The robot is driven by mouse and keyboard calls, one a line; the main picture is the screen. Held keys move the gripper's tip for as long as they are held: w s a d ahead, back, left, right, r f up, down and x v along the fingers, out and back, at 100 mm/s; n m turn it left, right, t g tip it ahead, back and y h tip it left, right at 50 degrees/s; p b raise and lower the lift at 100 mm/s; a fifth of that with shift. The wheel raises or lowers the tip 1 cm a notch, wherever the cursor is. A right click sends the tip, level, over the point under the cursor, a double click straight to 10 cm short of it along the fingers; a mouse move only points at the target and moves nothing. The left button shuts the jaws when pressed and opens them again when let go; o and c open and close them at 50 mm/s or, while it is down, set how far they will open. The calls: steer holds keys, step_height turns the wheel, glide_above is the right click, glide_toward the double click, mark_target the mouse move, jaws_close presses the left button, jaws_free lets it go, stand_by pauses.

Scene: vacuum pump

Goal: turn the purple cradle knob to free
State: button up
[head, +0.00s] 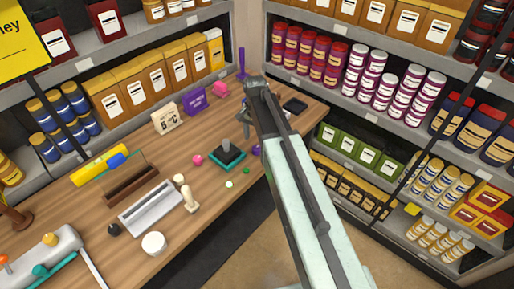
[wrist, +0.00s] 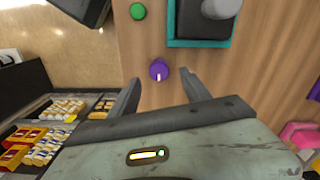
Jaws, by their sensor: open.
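The purple knob (wrist: 159,70) shows in the wrist view on the wooden counter, with a pale mark on its lower part. It lies just beyond and between the two fingers of my gripper (wrist: 160,82), which are open and apart from it. In the head view a purple knob (head: 256,150) is partly visible beside my arm, at the counter's front edge. I cannot read any label for the knob's positions.
A teal-edged black base with a grey knob (wrist: 185,25) stands close to the purple knob. A green button (wrist: 137,11) is beside it. A pink object (wrist: 300,136) lies to the right. Stocked shelves (head: 350,100) line the walls behind the counter (head: 120,200).

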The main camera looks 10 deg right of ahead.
mark_target(256, 148)
step_height(256, 148, down, 6)
steer(key=b, duration=0.5)
steer(key=shift+d+f, duration=0.15)
steer(key=c, duration=1.1)
steer(key=shift+d, duration=0.1)
jaws_close()
